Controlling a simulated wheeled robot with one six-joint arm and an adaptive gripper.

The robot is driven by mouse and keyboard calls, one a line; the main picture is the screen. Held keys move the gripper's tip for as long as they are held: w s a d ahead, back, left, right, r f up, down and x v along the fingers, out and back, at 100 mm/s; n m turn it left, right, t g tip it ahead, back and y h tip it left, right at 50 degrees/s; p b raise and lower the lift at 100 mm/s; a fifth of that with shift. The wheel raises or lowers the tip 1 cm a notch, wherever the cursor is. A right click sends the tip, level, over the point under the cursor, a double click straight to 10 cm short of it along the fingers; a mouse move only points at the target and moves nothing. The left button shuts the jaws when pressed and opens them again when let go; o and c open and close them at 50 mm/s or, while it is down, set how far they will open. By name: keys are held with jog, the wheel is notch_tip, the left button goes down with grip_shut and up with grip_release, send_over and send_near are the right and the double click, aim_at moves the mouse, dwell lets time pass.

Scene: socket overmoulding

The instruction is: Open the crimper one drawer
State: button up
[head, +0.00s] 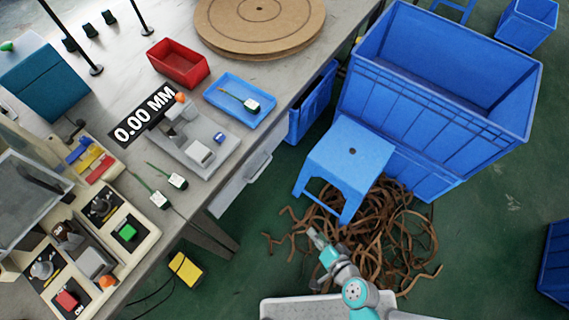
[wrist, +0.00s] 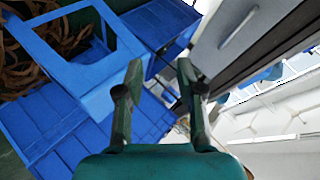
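A pale grey drawer front (head: 236,183) with a bar handle (head: 258,166) sits under the front edge of the workbench, and it looks shut. In the wrist view, the drawer handle (wrist: 238,27) shows at the upper right as a slanted bar on the pale front (wrist: 222,38). My gripper (head: 313,234) is below and to the right of the drawer in the head view, clear of it. In the wrist view my gripper (wrist: 160,75) has its two fingers apart with nothing between them.
A blue stool (head: 350,150) and a big blue crate (head: 440,100) stand right of the drawer. Brown strips (head: 385,235) lie heaped on the floor. The workbench (head: 105,55) carries crimping devices, a red bin (head: 178,65) and a blue tray (head: 232,112).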

jog(key=w+a+y, duration=0.4)
jog(key=w+a, duration=0.1)
jog(key=w, duration=0.5)
jog(key=y, duration=0.4)
send_near(264, 166)
jog(key=shift+m+g, duration=0.4)
jog(key=x, duration=1)
jog(key=shift+w+f, duration=0.15)
jog(key=shift+w, duration=0.05)
grip_shut()
